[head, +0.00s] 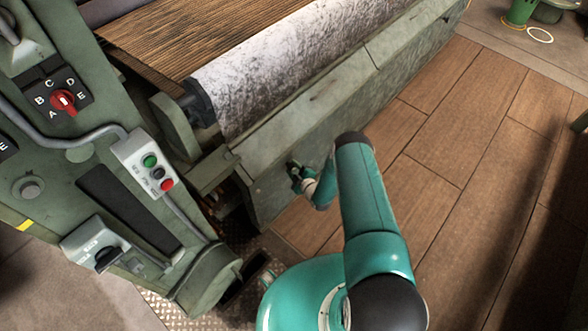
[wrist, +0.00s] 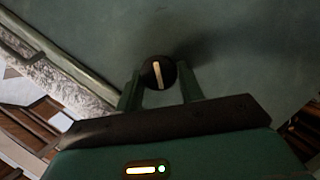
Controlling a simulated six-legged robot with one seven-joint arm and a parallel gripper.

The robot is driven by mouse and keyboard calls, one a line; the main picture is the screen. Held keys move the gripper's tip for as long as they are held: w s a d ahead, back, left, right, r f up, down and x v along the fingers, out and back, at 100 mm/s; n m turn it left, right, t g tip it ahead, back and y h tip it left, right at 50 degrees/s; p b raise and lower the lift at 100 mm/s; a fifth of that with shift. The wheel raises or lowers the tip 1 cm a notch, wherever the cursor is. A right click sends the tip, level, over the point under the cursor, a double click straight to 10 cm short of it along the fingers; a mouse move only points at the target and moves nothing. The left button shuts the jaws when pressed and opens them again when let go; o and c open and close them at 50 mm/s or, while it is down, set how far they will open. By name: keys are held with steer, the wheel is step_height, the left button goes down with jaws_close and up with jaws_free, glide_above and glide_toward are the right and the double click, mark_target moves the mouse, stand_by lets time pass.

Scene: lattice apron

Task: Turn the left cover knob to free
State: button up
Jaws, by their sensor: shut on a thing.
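The left cover knob (wrist: 158,72) is a round black knob with a pale bar across its face. It is set on the grey-green cover panel (wrist: 235,30), and the bar stands close to upright in the wrist view, leaning slightly. My gripper (wrist: 161,80) has one finger on each side of the knob and is shut on it. In the head view my gripper (head: 297,178) is against the front of the cover (head: 330,118) near its left end. The knob itself is hidden there behind the gripper.
A speckled roller (head: 270,65) lies above the cover. The machine's side frame at left carries a red selector (head: 63,100), a push-button box (head: 150,165) and a black switch (head: 106,258). Wooden floor (head: 450,150) to the right is clear.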

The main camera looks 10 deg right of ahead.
steer(key=n+t, duration=0.1)
steer(key=n, duration=0.2)
steer(key=shift+s+a+f+n+t+h, duration=0.1)
steer(key=shift+a+f+n+t+h, duration=0.1)
steer(key=shift+n+t+h, duration=0.15)
steer(key=shift+f+n+t, duration=0.1)
steer(key=shift+n+t, duration=0.65)
steer(key=shift+n, duration=0.8)
steer(key=shift+d, duration=0.1)
steer(key=o, duration=1)
steer(key=v, duration=1.3)
steer(key=shift+s+f, duration=0.15)
steer(key=shift+s, duration=0.2)
